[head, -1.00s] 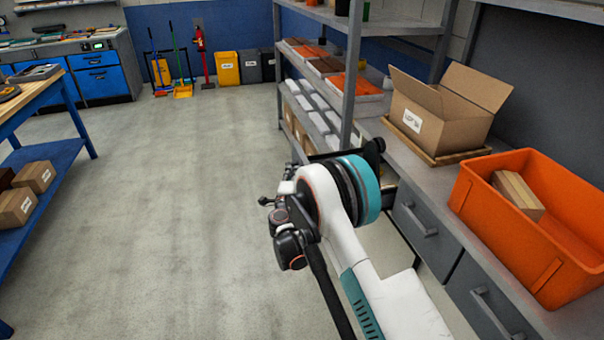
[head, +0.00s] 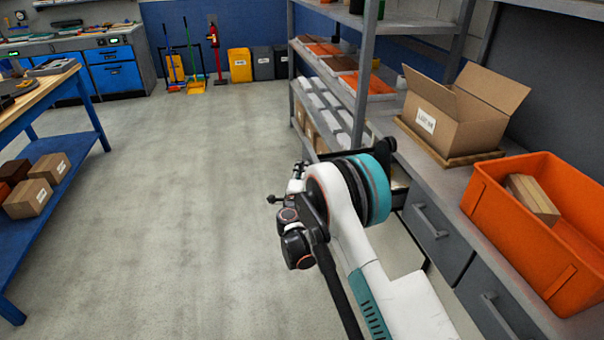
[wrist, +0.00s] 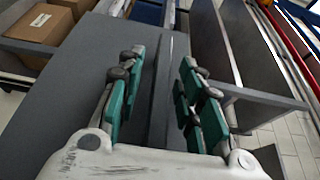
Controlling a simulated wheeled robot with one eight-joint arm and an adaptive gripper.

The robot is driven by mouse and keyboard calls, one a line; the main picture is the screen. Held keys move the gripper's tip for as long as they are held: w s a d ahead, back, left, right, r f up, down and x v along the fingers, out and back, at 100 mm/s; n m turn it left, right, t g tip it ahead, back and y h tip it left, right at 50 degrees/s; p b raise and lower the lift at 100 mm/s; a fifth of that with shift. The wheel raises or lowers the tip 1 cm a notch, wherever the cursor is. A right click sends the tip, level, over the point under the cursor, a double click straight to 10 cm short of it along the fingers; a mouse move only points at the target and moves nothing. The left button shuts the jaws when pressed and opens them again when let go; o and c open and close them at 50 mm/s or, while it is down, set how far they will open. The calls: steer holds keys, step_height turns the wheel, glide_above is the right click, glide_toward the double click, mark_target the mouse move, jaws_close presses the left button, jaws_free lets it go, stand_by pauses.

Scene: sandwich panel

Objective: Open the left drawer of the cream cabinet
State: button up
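No cream cabinet can be made out. The head view shows a grey workbench with grey drawers on the right. One drawer front with a bar handle (head: 430,222) is shut, and another (head: 497,303) is nearer me. Beyond them, a drawer-like opening is partly hidden by my arm. In the wrist view my gripper (wrist: 160,85) is open, its teal-padded fingers apart on either side of a thin dark upright edge or bar. I cannot tell whether they touch it. Grey panels lie on both sides. In the head view my arm hides the fingertips.
An orange bin (head: 510,215) and an open cardboard box (head: 462,118) stand on the bench. Grey shelving (head: 362,70) rises behind my arm. A blue-framed table (head: 90,110) with boxes below stands left. The floor (head: 170,200) between is clear.

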steer(key=s, duration=1.1)
steer(key=shift+s+a, duration=0.3)
steer(key=shift+a, duration=0.15)
